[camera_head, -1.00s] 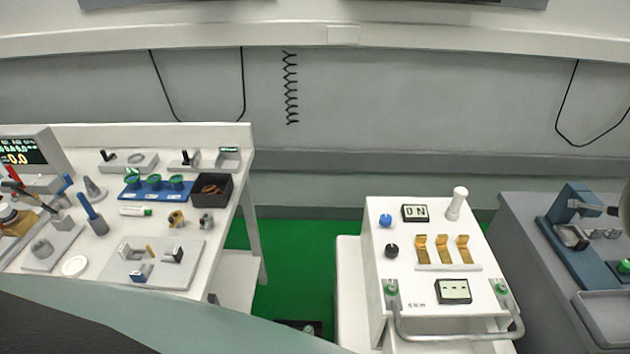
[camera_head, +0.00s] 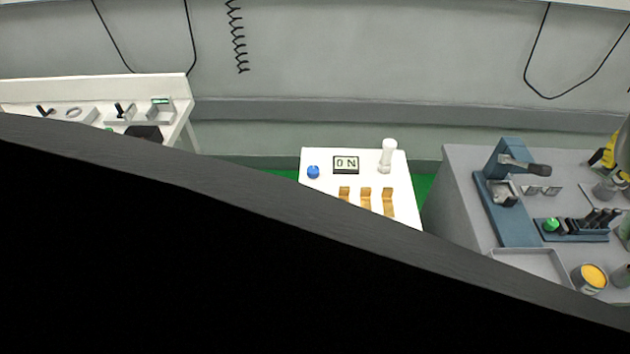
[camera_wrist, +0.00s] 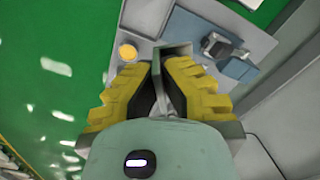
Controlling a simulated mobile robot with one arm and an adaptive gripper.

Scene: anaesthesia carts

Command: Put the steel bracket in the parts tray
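The parts tray (camera_head: 522,251) is likely the shallow grey tray at the front of the grey bench on the right, partly hidden by my dark arm. It seems to show in the wrist view (camera_wrist: 150,17) at the top. My gripper (camera_wrist: 170,62) has yellow ribbed fingers closed in on a grey angular piece, apparently the steel bracket (camera_wrist: 174,52), whose upper part sticks out beyond the fingertips. In the head view a yellow finger (camera_head: 605,152) shows at the right edge, above the bench.
A blue fixture (camera_head: 508,225) with a lever stands behind the tray. A yellow-topped cup (camera_head: 592,277) stands to the tray's right. A blue rack (camera_head: 575,236) holds several black-handled items. A white cart (camera_head: 325,165) and a white table (camera_head: 160,84) stand left.

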